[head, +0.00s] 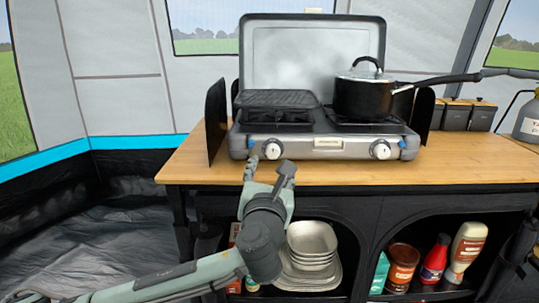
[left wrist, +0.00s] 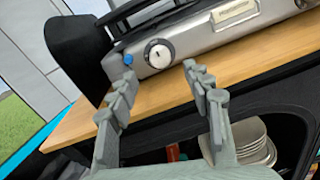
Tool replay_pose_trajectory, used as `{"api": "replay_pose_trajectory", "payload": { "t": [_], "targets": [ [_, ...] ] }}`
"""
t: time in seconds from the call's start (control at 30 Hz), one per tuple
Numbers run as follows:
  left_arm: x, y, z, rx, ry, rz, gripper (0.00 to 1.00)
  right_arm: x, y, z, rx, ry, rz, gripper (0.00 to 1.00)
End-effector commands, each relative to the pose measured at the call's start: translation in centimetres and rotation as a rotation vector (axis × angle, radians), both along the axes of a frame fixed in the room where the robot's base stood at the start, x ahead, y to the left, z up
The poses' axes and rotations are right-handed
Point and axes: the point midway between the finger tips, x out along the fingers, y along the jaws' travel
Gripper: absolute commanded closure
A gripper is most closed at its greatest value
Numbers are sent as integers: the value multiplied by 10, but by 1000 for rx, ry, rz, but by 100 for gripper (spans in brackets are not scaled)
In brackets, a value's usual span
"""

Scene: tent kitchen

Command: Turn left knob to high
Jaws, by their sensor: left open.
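The left knob (head: 272,149) is a round white dial on the front panel of the silver two-burner stove (head: 312,146). The left knob (left wrist: 159,53) also shows in the left wrist view, lying beyond and between my fingertips. My left gripper (head: 268,168) is in front of and just below the knob in the head view. In the left wrist view my left gripper (left wrist: 161,76) has its two fingers spread wide with nothing between them, apart from the knob. My right gripper is out of view.
The right knob (head: 380,149) is on the same panel. A black griddle (head: 277,99) lies on the left burner and a lidded black pot (head: 363,97) on the right. The stove stands on a wooden counter (head: 470,165). Shelves below hold bowls (head: 312,240) and bottles (head: 434,258).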

Motion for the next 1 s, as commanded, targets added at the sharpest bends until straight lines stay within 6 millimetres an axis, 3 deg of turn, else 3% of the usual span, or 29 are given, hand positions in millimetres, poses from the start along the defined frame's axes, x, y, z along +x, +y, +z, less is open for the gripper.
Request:
{"api": "replay_pose_trajectory", "payload": {
  "t": [0.4,0.77,1.0],
  "targets": [
    [61,-3,0,-4,2,1,50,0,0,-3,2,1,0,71],
    [69,-3,0,-6,2,0,50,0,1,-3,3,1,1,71],
    [68,-3,0,-6,3,1,77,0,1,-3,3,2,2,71]
  ]
}}
